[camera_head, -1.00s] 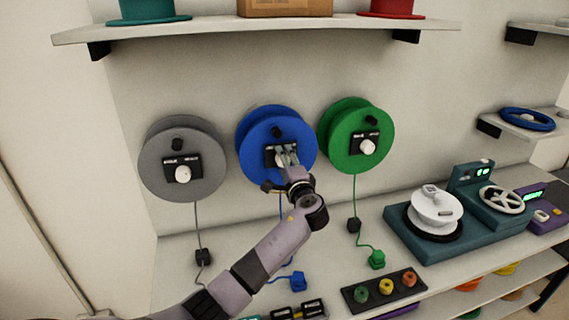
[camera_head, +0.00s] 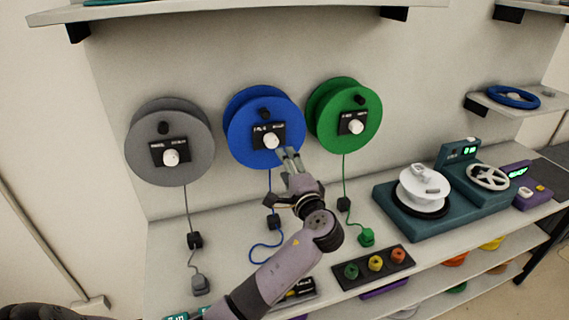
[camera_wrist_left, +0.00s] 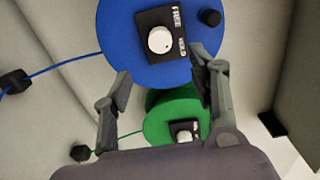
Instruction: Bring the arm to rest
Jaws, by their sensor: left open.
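My left arm (camera_head: 278,270) comes in from the lower left in the head view. Its left gripper (camera_head: 287,155) is open and empty, just below and to the right of the white knob (camera_head: 271,141) on the blue reel (camera_head: 237,130). In the left wrist view the left gripper's fingers (camera_wrist_left: 160,85) stand apart with nothing between them. The blue reel (camera_wrist_left: 132,55) and its white knob (camera_wrist_left: 160,40) lie beyond the fingertips, apart from them. The right gripper does not show.
A grey reel (camera_head: 185,113) and a green reel (camera_head: 372,110) hang on the wall either side. On the bench are a teal machine (camera_head: 385,205) with a white spool (camera_head: 424,188), and a dark tray (camera_head: 345,282) with coloured knobs. A shelf (camera_head: 240,14) runs above.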

